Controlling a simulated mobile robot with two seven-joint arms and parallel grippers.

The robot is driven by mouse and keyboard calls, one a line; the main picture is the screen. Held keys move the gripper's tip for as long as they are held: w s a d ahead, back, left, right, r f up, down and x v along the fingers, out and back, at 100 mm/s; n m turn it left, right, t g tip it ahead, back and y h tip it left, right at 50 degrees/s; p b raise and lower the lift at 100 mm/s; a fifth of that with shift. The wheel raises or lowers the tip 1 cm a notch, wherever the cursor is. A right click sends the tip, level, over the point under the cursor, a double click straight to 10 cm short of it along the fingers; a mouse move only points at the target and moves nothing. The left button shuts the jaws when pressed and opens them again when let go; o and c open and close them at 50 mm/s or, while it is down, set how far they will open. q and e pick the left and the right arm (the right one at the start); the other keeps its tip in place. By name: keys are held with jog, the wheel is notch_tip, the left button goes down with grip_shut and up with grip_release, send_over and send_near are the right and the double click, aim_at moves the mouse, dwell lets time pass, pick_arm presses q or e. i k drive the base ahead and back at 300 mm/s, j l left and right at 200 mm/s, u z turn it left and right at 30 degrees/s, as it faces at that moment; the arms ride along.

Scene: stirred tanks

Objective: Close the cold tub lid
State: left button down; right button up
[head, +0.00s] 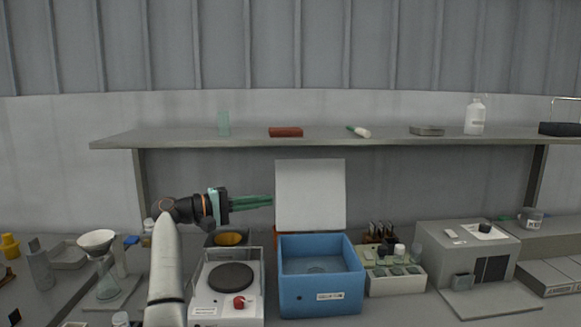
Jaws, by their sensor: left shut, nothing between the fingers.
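The cold tub (321,295) is a blue open box on the bench, with a white label on its front. Its lid (310,194) is a pale flat panel standing upright at the tub's back edge, so the tub is open. My left gripper (268,201) has green fingers that are shut and empty. It points right, and its tips show just left of the lid's left edge; I cannot tell whether they touch it. My right gripper is not in view.
A hotplate (213,307) with a dark round plate and red knob stands left of the tub. A rack (398,285) with small bottles is close on its right. A grey shelf (200,140) runs above the lid.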

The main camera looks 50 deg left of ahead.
aim_at(310, 194)
jog(key=i+j, duration=0.2)
jog(key=j, duration=0.15)
jog(key=i+j, duration=0.2)
jog(key=j, duration=0.2)
jog(key=i+j, duration=0.2)
jog(key=j, duration=0.15)
